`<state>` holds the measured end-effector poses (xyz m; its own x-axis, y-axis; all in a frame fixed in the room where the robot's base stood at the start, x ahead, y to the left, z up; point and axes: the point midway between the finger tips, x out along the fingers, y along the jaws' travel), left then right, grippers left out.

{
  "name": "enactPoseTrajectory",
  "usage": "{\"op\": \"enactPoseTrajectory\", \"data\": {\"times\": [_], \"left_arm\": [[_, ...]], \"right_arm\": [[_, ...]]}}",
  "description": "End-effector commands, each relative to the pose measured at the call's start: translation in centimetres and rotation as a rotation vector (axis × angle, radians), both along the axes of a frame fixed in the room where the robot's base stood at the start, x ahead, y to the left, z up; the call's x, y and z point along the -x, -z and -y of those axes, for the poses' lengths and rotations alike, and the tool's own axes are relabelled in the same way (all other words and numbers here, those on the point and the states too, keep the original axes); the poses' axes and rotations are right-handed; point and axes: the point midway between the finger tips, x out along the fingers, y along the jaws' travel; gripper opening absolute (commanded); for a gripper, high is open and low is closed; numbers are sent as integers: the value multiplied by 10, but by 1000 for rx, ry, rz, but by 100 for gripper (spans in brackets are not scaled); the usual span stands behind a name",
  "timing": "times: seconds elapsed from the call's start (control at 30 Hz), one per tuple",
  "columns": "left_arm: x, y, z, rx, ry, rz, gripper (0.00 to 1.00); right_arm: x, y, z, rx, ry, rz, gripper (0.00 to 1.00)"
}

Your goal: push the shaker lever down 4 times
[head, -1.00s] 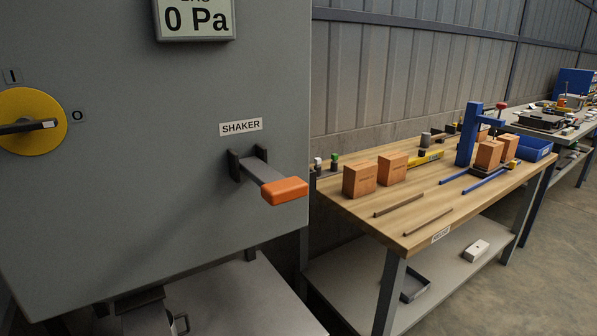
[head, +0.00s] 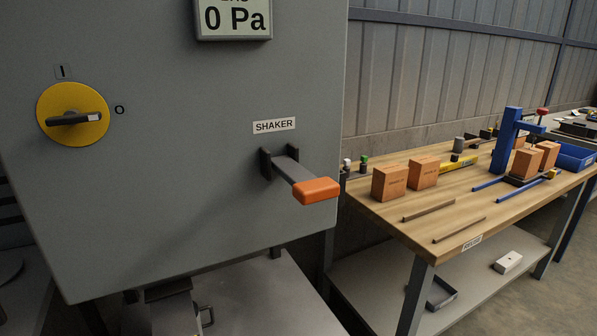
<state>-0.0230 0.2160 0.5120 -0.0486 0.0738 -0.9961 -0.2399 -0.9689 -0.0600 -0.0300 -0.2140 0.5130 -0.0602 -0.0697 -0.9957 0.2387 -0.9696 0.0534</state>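The shaker lever (head: 316,191) is a grey bar with an orange block handle. It sticks out from a dark bracket on the front of the grey cabinet (head: 200,190), under a white SHAKER label (head: 274,125). The lever slopes slightly down toward its handle, and nothing touches it. Neither of my grippers shows in the head view.
A yellow rotary switch (head: 72,115) and a gauge reading 0 Pa (head: 233,18) are on the cabinet. A wooden workbench (head: 450,205) with several orange-brown blocks, rods and a blue press (head: 506,142) stands to the right. The space around the lever handle looks clear.

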Motion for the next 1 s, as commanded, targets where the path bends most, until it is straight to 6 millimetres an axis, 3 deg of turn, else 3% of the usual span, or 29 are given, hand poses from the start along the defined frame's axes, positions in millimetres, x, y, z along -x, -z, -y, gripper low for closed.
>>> {"op": "enactPoseTrajectory", "data": {"times": [0.57,1.0], "left_arm": [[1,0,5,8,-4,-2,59],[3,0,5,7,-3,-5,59]], "right_arm": [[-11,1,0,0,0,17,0],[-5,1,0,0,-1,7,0]]}}
